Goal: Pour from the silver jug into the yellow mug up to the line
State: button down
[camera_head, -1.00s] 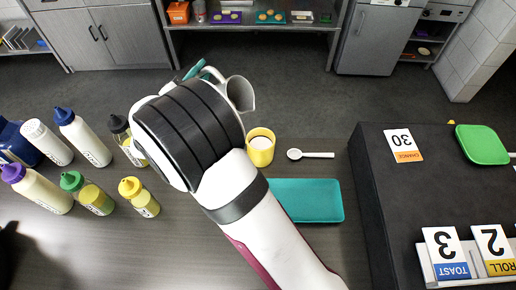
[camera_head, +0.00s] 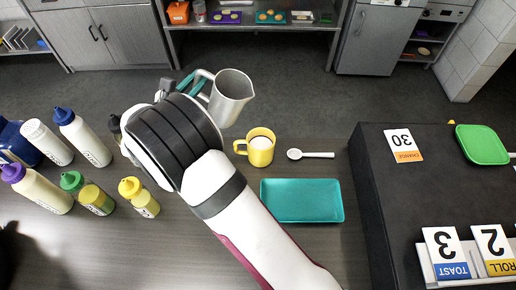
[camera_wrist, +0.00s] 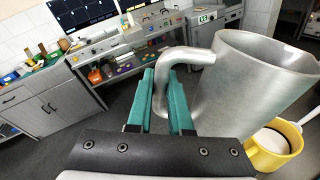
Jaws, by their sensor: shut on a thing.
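The silver jug (camera_head: 231,97) is held up in the air, left of and beyond the yellow mug, and looks near upright. My gripper (camera_head: 196,82) has its teal fingers shut on the jug's handle; the wrist view shows the fingers (camera_wrist: 165,100) around the handle and the jug's body (camera_wrist: 254,82) to the right. The yellow mug (camera_head: 260,153) stands upright on the dark counter, its handle to the left. White contents show inside it in both views, and the mug also shows in the wrist view (camera_wrist: 275,152). The jug's contents are hidden.
A teal tray (camera_head: 302,201) and a white spoon (camera_head: 311,155) lie near the mug. Several capped bottles (camera_head: 83,137) stand at the left. A dark raised block (camera_head: 395,190) with number cards and a green board (camera_head: 482,145) is at the right.

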jog(key=shift+s+d+f+n+g+h, duration=0.1)
jog(key=shift+d+f+n, duration=0.1)
jog(key=shift+f+n, duration=0.45)
jog(key=shift+s+d+f+n+g+h, duration=0.1)
jog(key=shift+d+f+n, duration=0.05)
jog(key=shift+f+n, duration=0.45)
jog(key=shift+d+f+n+g+h, duration=0.1)
jog(key=shift+d+f+n, duration=0.1)
jog(key=shift+f+n, duration=0.4)
jog(key=shift+s+d+r, duration=0.2)
jog(key=shift+s+r, duration=0.3)
jog(key=shift+s, duration=0.3)
jog(key=shift+s+d+r, duration=0.15)
jog(key=shift+s+r, duration=0.3)
jog(key=shift+s, duration=0.4)
jog(key=shift+s+d+r, duration=0.2)
jog(key=shift+s+r, duration=0.3)
jog(key=shift+s, duration=0.3)
jog(key=w+d+r, duration=0.1)
jog(key=d+r, duration=1.3)
jog(key=s+d+r+y, duration=0.1)
jog(key=s+d+r, duration=0.4)
jog(key=d, duration=0.4)
jog(key=shift+s+d+r+n, duration=0.2)
jog(key=shift+s+r+n, duration=0.2)
jog(key=shift+s+n, duration=0.1)
